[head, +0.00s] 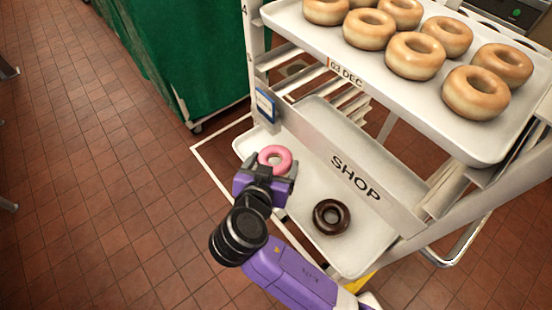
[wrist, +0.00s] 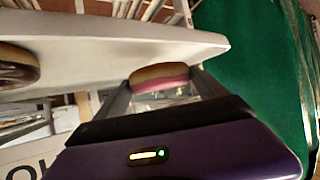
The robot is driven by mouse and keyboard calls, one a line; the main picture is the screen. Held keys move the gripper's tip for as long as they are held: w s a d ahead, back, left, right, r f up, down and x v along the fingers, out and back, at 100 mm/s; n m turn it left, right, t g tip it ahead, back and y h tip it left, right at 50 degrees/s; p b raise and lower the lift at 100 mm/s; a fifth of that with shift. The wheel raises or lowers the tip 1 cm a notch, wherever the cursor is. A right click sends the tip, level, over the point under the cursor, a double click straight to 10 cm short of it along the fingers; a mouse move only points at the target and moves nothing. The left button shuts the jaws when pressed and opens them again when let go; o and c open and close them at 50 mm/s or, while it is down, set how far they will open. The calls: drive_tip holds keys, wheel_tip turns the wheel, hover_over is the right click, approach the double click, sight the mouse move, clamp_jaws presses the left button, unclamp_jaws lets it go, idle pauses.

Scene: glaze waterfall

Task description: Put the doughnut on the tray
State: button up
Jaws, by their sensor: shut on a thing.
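A pink-iced doughnut (head: 286,158) is held between the fingers of my gripper (head: 274,168), which is shut on it. In the head view it overlaps the near-left end of the lower white tray (head: 310,208). In the wrist view the same doughnut (wrist: 164,71) sits between the two fingertips, close to the tray's edge (wrist: 190,43). I cannot tell whether it touches the tray. A dark chocolate doughnut (head: 331,217) lies on the lower tray, to the right; it also shows at the left of the wrist view (wrist: 15,66).
The upper tray (head: 460,138) holds several glazed doughnuts (head: 415,56) and overhangs the lower one. A SHOP-labelled panel (head: 350,172) runs along the lower tray. A green covered cart (head: 185,60) stands behind left. Bare tray shows around the chocolate doughnut.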

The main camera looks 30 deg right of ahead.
sight(276, 164)
drive_tip(key=shift+w+d, duration=0.45)
drive_tip(key=shift+w, duration=0.1)
drive_tip(key=f, duration=0.2)
drive_tip(key=f+p, duration=0.1)
drive_tip(key=shift+w+d, duration=0.4)
drive_tip(key=shift+f, duration=0.25)
drive_tip(key=shift+f, duration=0.2)
drive_tip(key=o, duration=1.1)
drive_tip(key=shift+r, duration=0.1)
drive_tip(key=shift+r, duration=0.15)
drive_tip(key=b+v, duration=0.1)
drive_tip(key=v, duration=1.1)
drive_tip(key=shift+b, duration=0.4)
